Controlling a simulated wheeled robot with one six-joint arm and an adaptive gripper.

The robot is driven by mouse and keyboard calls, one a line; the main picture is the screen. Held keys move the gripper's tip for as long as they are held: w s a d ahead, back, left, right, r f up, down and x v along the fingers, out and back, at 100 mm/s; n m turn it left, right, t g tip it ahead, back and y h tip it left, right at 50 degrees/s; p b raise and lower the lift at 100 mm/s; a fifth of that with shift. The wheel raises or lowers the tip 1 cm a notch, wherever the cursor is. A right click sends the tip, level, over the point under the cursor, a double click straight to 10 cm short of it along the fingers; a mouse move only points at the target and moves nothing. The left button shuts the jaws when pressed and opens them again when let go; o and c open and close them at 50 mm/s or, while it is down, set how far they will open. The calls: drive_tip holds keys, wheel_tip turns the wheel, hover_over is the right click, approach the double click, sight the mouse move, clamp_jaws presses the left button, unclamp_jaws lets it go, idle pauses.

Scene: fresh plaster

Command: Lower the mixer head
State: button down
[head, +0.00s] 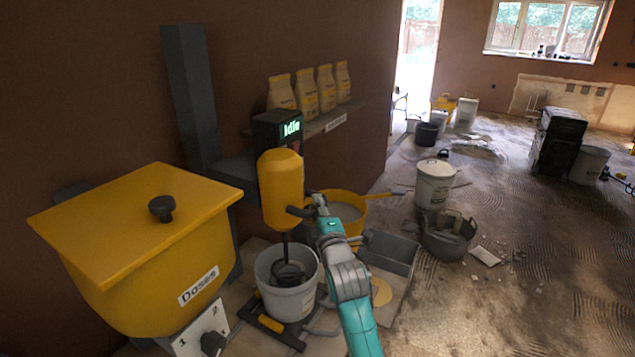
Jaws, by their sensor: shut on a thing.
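The mixer head (281,190) is a yellow motor body on a dark grey column (190,95). A black box above it has a display (292,128) reading "Idle". Its shaft and dark paddle (289,272) reach down into a white bucket (303,297) below; whether the paddle touches the bottom is hidden. A dark handle (298,211) sticks out from the motor's right side. My gripper (312,208) is shut on this handle, with my teal and grey arm coming up from the lower right.
A yellow bin marked "Doses" (130,210) with a closed lid stands at left. A yellow tub (345,212) and a grey tray (390,252) stand right of the mixer. Paper bags (308,92) line a wall shelf. Buckets stand on the floor beyond; open floor lies at right.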

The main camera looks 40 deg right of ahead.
wheel_tip(320, 180, down, 7)
drive_tip(key=shift+f, duration=0.15)
drive_tip(key=c, duration=1.1)
unclamp_jaws()
drive_tip(key=shift+f, duration=0.1)
drive_tip(key=shift+o, duration=0.4)
drive_tip(key=shift+r, duration=0.2)
drive_tip(key=v, duration=1.2)
drive_tip(key=shift+f, duration=0.1)
